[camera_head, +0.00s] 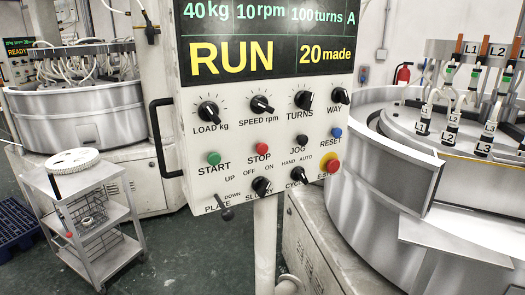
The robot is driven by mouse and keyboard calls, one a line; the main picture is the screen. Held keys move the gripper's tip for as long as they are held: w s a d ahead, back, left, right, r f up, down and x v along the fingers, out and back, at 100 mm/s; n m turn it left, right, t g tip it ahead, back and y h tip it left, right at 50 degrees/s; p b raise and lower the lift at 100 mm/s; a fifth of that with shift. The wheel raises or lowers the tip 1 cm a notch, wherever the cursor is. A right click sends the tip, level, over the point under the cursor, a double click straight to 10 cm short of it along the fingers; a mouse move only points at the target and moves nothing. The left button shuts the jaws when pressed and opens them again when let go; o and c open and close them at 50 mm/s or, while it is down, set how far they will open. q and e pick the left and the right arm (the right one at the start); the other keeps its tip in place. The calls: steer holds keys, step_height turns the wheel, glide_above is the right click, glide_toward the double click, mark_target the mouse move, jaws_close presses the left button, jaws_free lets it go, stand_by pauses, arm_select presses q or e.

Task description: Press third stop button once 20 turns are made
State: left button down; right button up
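A control panel (235,110) faces me in the middle of the view. Its display (268,40) reads 40 kg, 10 rpm, 100 turns, A, RUN and 20 made. The red STOP button (262,149) is between the green START button (214,158) and the black JOG button (302,141). A blue RESET button (337,132) is to the right. A larger red emergency stop (330,167) on a yellow base is below RESET. Nothing covers the STOP button. Neither of my grippers is in view.
A lapping machine (370,215) with labelled hoses is at the right. Another machine (80,112) stands at the left, its small display (17,47) reading READY. A wheeled cart (88,225) carries a white disc. A blue pallet (15,225) lies at far left.

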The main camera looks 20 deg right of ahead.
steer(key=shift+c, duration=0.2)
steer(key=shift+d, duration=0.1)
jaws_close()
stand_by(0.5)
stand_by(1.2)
